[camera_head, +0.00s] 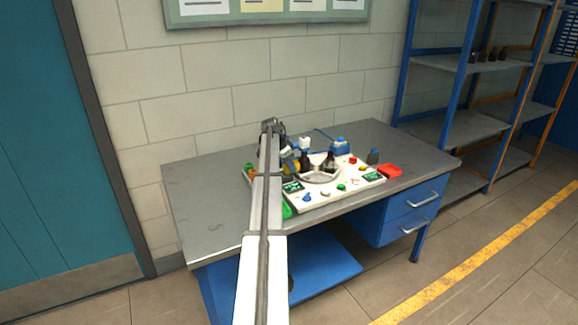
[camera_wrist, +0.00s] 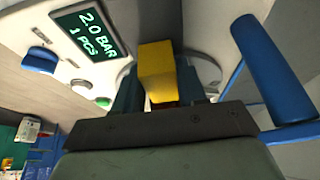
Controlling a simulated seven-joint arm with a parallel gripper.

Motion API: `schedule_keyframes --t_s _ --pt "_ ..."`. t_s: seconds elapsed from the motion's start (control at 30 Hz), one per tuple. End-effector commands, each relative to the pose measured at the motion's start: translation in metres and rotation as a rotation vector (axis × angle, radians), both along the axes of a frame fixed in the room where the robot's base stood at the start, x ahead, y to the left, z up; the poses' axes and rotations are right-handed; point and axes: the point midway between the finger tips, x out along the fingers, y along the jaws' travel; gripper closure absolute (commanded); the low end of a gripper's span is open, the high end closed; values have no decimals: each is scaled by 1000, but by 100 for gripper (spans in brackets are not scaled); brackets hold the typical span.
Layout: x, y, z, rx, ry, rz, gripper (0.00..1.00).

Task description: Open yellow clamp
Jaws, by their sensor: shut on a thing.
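The yellow clamp shows in the wrist view as a yellow block (camera_wrist: 156,68) between the two dark fingers of my gripper (camera_wrist: 158,88). My gripper is shut on it. The clamp's lower part and its mounting are hidden by the fingers and gripper body, so I cannot tell how far it is turned. In the head view my gripper (camera_head: 288,158) is at the left part of the white machine panel (camera_head: 323,199), partly hidden by my arm.
A green-lettered display (camera_wrist: 90,32) and blue knob (camera_wrist: 40,60) lie left of the clamp; a blue cylinder (camera_wrist: 272,70) stands close on the right. Dark bottles (camera_head: 329,162) stand by a round plate. The bench's left (camera_head: 210,205) is clear.

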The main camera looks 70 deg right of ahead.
Motion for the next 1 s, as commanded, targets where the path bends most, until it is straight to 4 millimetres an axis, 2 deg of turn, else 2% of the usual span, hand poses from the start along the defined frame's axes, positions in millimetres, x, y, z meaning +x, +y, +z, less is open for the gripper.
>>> schedule_keyframes --t_s 0.1,0.3,0.57,0.83,0.87,1.0 --pt "0 0 0 0 0 0 100" --pt "1 1 0 0 0 0 100" --pt "23 24 0 1 1 1 100" --pt "26 26 0 4 -2 -1 100" --pt "26 26 -1 4 -2 -1 57" --pt "25 25 0 4 -1 0 44"
